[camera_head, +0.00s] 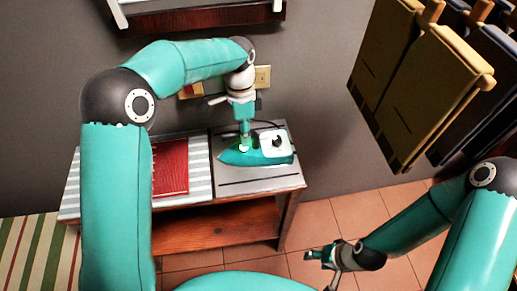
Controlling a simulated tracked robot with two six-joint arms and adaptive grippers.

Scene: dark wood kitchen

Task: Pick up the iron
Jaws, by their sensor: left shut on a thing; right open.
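The iron (230,157) is teal with a white rear part and lies on a grey mat (253,183) on the wooden side table. Its pointed tip faces left. My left gripper (244,146) comes down from above onto the iron and is shut on it. The fingertips are partly hidden against the teal body, so the exact grip spot is hard to see. The iron appears at mat level; I cannot tell whether it is lifted. My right gripper (321,256) is open and empty, low over the tiled floor at the right.
A red book (170,167) lies on a striped cloth (198,185) left of the mat. The wooden table (215,233) has an open lower shelf. A wall socket (263,76) is behind it. Folded cloths hang on a rack (425,90) at upper right.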

